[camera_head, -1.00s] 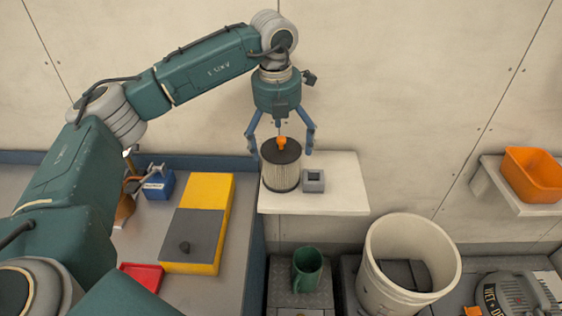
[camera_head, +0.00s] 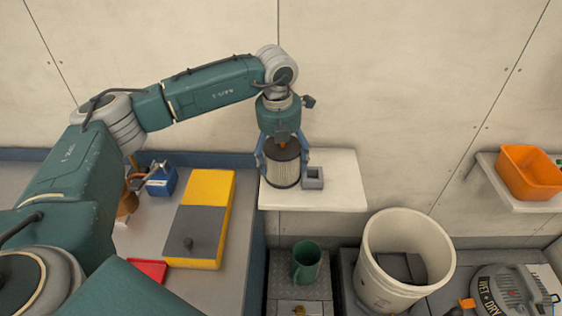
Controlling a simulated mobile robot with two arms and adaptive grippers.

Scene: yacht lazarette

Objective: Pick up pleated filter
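The pleated filter (camera_head: 283,172) is a pale ribbed cylinder with a dark top cap and an orange knob (camera_head: 282,147) on it. It stands upright on a white shelf (camera_head: 337,190) against the wall. My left gripper (camera_head: 281,162) points down over the filter, with one blue finger on each side of it. The fingers are spread around the upper part of the filter. I cannot tell whether they touch it. The gripper body partly hides the knob. My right gripper is not in view.
A small grey square block (camera_head: 313,178) stands close to the right of the filter. Below are a green mug (camera_head: 306,262) and a white bucket (camera_head: 408,246). A yellow and grey box (camera_head: 203,222) lies on the left bench. An orange bin (camera_head: 530,173) stands on the right shelf.

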